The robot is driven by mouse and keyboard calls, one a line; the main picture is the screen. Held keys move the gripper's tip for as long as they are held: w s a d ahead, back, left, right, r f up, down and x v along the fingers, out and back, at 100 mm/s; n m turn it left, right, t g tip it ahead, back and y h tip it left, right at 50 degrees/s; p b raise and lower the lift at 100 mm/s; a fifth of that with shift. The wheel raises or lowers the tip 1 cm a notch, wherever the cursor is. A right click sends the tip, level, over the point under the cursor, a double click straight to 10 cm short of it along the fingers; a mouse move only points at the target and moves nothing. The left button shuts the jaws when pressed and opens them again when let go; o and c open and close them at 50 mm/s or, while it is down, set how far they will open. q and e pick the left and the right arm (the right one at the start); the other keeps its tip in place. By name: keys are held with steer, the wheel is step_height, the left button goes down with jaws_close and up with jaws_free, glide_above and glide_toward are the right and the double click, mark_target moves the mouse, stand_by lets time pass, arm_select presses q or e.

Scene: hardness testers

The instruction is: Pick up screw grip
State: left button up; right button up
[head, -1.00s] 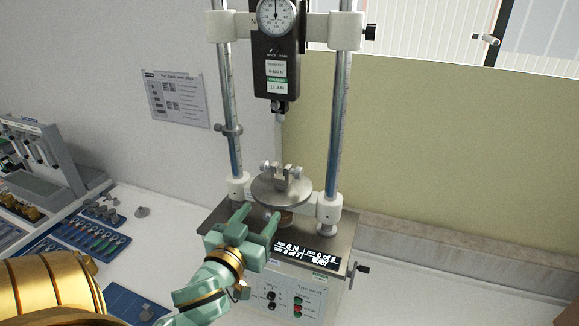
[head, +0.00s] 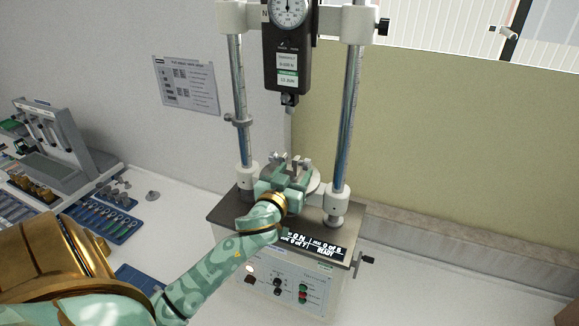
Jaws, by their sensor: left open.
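The screw grip (head: 298,162), a small grey metal clamp with side screws, stands on the round metal plate (head: 315,181) of the test stand. My left gripper (head: 289,175), pale green, is open at the plate. Its fingers point away from me toward the screw grip and hide its lower part. I cannot tell whether the fingers touch the grip. My right gripper is not in view.
The test stand has two upright columns (head: 347,110) and a force gauge (head: 287,60) above the plate. A crank handle (head: 366,260) sticks out at its right. A blue tool tray (head: 100,217) and grey rack (head: 60,140) stand at left.

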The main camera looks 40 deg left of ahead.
mark_target(301, 164)
arm_select(q)
steer(key=x, duration=0.3)
steer(key=shift+w+f, duration=0.15)
steer(key=shift+f, duration=0.05)
steer(key=c, duration=1)
steer(key=shift+c, duration=0.2)
steer(key=shift+r, duration=0.2)
